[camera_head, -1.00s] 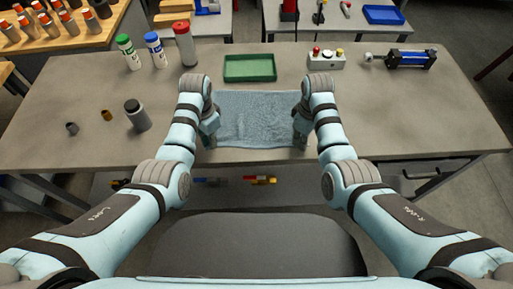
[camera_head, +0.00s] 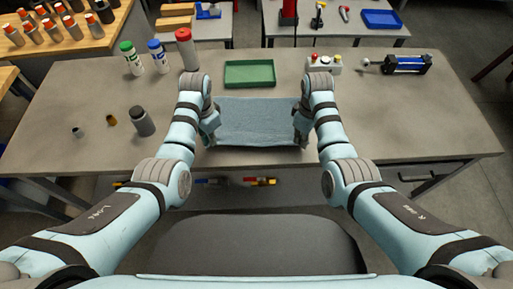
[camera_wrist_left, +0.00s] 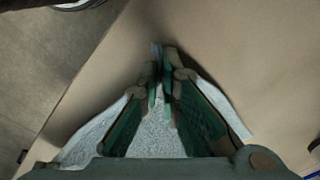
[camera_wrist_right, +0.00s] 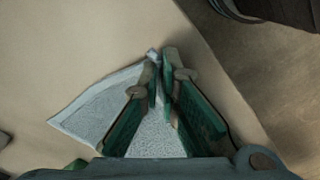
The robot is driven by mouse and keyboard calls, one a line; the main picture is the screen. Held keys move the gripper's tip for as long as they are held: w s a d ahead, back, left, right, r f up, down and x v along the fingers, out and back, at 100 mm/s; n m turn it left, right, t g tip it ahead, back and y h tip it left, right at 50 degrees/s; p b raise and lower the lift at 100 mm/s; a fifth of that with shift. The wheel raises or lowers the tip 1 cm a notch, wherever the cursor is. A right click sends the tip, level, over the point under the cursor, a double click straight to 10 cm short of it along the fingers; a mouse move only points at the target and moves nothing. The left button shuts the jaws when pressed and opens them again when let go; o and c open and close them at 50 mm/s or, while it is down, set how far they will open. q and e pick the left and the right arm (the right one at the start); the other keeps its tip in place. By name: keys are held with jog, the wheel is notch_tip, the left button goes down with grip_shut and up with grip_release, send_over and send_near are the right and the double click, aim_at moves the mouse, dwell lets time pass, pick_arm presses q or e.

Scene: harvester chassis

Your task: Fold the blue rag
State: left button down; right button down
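The blue rag (camera_head: 256,120) is spread between my two grippers near the front edge of the table in the head view. My left gripper (camera_head: 212,138) is at its near left corner and my right gripper (camera_head: 300,138) at its near right corner. In the left wrist view, the fingers (camera_wrist_left: 160,80) are closed together with the rag (camera_wrist_left: 158,135) between and below them. In the right wrist view, the fingers (camera_wrist_right: 158,75) are closed with the rag (camera_wrist_right: 95,108) pinched and a flap to the left. The rag's near edge hangs between the grippers.
A green tray (camera_head: 250,84) lies just behind the rag. Several bottles (camera_head: 158,57) stand back left, and a grey bottle (camera_head: 142,121) and small parts front left. A button box (camera_head: 322,64) and a blue cylinder (camera_head: 407,64) lie back right. The table's right side (camera_head: 420,120) is clear.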

pick_arm(q)
jog(key=shift+r, duration=0.55)
pick_arm(e)
jog(key=shift+r, duration=0.55)
pick_arm(q)
jog(key=shift+s, duration=0.1)
pick_arm(e)
jog(key=shift+s+f, duration=0.1)
pick_arm(q)
jog(key=shift+f, duration=0.1)
